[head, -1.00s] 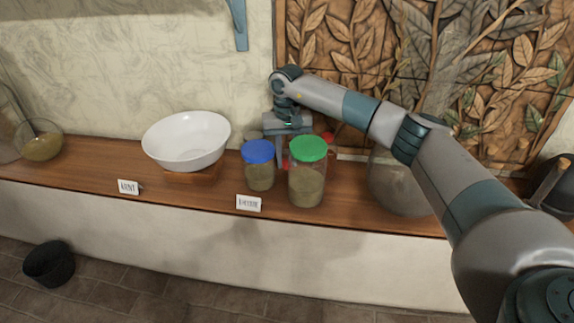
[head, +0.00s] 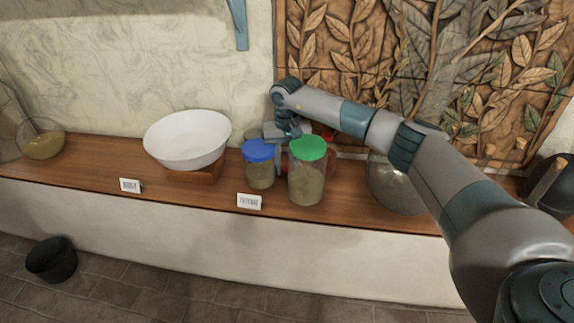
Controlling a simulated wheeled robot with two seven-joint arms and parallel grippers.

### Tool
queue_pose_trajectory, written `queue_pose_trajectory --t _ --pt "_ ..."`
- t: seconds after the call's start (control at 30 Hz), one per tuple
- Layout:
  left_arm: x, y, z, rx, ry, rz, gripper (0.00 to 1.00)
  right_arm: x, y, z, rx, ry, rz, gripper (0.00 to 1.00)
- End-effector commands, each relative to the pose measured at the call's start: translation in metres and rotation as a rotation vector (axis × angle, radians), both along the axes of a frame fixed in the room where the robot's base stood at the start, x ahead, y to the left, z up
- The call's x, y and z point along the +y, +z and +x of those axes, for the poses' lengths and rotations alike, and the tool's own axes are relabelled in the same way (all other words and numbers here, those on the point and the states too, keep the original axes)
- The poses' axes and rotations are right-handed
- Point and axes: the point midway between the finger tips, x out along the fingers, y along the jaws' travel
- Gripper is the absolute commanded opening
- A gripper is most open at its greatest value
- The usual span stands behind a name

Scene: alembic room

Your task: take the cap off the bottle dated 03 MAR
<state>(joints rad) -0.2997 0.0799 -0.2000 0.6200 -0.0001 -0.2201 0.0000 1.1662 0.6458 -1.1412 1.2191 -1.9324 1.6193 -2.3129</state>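My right gripper (head: 288,140) points down behind two jars on the wooden shelf. Its fingers are hidden by the jars, so I cannot see whether it is open or shut. A jar with a blue lid (head: 259,165) stands in front of it on the left. A taller jar with a green lid (head: 307,172) stands in front on the right. Something red (head: 331,139) shows behind the green-lidded jar, mostly hidden. I cannot read any date, so I cannot tell which is the 03 MAR bottle. My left gripper is out of view.
A white bowl (head: 187,140) sits on a wooden block (head: 194,174) to the left. A glass vessel (head: 392,186) stands right, partly behind my arm. Small label cards (head: 249,201) stand at the front edge of the shelf (head: 90,165).

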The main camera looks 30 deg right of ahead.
Motion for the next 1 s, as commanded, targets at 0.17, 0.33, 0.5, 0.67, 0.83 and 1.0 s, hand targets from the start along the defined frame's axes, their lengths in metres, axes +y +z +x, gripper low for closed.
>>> queue_pose_trajectory --t 0.17,0.33,0.5,0.67,0.83,1.0 --pt "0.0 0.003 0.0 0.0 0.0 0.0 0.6 0.0 0.003 0.0 0.0 0.0 0.0 0.31" --pt "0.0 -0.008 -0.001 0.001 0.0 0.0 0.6 -0.001 0.012 0.001 -0.003 0.0 -0.001 0.31" --pt "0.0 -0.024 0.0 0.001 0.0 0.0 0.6 -0.001 0.035 0.001 -0.005 -0.001 -0.001 0.31" --pt "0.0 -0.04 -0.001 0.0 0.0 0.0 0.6 0.0 0.064 0.001 -0.005 0.001 0.0 0.31" --pt "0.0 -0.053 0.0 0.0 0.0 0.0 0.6 0.0 0.093 0.001 -0.004 0.0 0.0 0.31" --pt "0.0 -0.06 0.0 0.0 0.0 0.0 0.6 0.0 0.113 0.001 -0.003 -0.001 0.0 0.31"
